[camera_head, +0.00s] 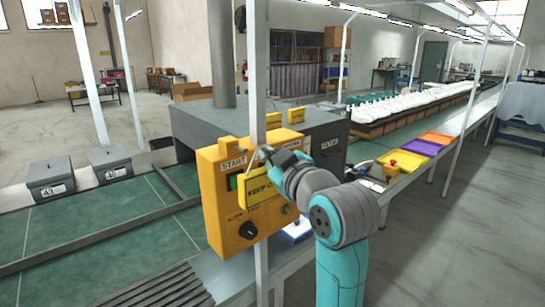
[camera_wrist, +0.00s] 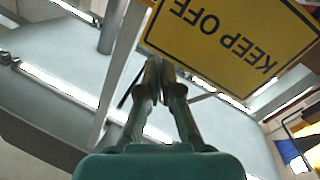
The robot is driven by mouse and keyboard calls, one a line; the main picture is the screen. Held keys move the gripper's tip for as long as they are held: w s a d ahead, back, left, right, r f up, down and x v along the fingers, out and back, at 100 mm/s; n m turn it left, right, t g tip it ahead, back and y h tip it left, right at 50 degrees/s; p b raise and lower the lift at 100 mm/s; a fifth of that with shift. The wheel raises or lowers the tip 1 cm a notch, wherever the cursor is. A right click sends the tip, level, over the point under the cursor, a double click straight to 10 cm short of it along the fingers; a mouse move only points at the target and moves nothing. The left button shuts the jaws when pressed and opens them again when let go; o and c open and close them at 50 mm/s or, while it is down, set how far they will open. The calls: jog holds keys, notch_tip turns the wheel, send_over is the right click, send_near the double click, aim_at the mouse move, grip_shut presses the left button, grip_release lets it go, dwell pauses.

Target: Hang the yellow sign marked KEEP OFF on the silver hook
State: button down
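The yellow KEEP OFF sign (camera_head: 257,193) is in front of the yellow control box (camera_head: 215,190), below my gripper (camera_head: 267,160). In the wrist view the sign (camera_wrist: 225,45) fills the upper right, with its lettering upside down and its top edge beside my fingertips (camera_wrist: 160,72). The fingers are drawn together at that edge and appear to grip the sign's thin hanger, whose exact contact is hard to see. A pale loop shows above the sign in the head view. I cannot clearly make out the silver hook.
A pale upright post (camera_head: 257,80) stands at the control box. A grey machine housing (camera_head: 320,135) is behind, with yellow blocks (camera_head: 296,115) on top. Orange (camera_head: 436,138) and purple (camera_head: 420,147) trays lie to the right. Two grey lidded boxes (camera_head: 50,177) (camera_head: 110,163) stand left.

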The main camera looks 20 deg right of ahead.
jog(key=w+a+f, duration=0.1)
jog(key=w+a, duration=0.1)
jog(key=w, duration=0.4)
jog(key=shift+w+a+f, duration=0.3)
jog(key=shift+w+a, duration=0.05)
jog(key=shift+w, duration=0.05)
dwell(0.7)
jog(key=shift+d, duration=0.2)
dwell(0.3)
jog(key=c, duration=1.2)
grip_release()
jog(key=shift+c, duration=0.2)
